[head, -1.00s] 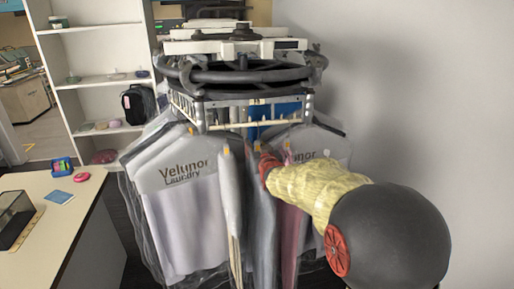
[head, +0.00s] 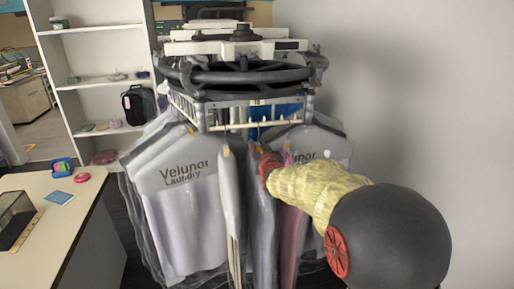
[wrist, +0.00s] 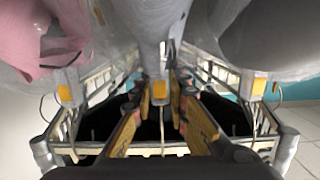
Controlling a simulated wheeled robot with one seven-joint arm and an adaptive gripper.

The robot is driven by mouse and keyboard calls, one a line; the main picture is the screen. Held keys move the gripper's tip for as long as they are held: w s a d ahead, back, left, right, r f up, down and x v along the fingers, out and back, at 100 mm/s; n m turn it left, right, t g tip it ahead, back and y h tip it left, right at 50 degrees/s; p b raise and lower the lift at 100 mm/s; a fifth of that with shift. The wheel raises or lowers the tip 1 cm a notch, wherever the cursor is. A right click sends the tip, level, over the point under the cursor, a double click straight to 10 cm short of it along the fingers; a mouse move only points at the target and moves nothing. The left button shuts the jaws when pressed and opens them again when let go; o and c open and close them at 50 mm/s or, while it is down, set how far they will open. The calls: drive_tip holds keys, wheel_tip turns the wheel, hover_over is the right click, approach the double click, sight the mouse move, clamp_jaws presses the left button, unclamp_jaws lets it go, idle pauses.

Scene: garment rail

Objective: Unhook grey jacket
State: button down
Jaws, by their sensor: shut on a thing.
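The grey jacket (head: 262,235) hangs in a clear cover at the front of the rail, seen nearly edge-on. It also shows in the wrist view as the middle grey bundle (wrist: 150,25) with an orange tag. My gripper (head: 266,163) is at the top of this garment, just below the rail. In the wrist view my gripper's fingers (wrist: 160,98) are on either side of the tag and hanger neck, shut on them. The hanger's hook meets the rail close by, and I cannot tell whether it is still seated on it.
A covered garment marked Velunor Laundry (head: 182,205) hangs to the left, and a pink garment (head: 291,225) close to the right. The round rail frame (head: 240,75) is above. A table (head: 65,215) stands left, shelves (head: 95,85) behind it. A bare wall (head: 430,90) fills the right.

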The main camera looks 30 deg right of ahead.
sight(257, 141)
idle(0.4)
drive_tip(key=shift+r, duration=0.25)
drive_tip(key=shift+r, duration=0.15)
drive_tip(key=shift+r, duration=1.5)
drive_tip(key=shift+s, duration=0.1)
drive_tip(key=shift+f+b+v, duration=0.15)
drive_tip(key=shift+b+v, duration=0.55)
drive_tip(key=shift+v, duration=0.4)
drive_tip(key=shift+f+b+v, duration=0.2)
drive_tip(key=shift+b+v, duration=0.5)
drive_tip(key=shift+v, duration=0.4)
drive_tip(key=shift+f+b+v, duration=0.15)
drive_tip(key=shift+b+v, duration=0.55)
drive_tip(key=shift+v, duration=0.45)
drive_tip(key=shift+s, duration=0.15)
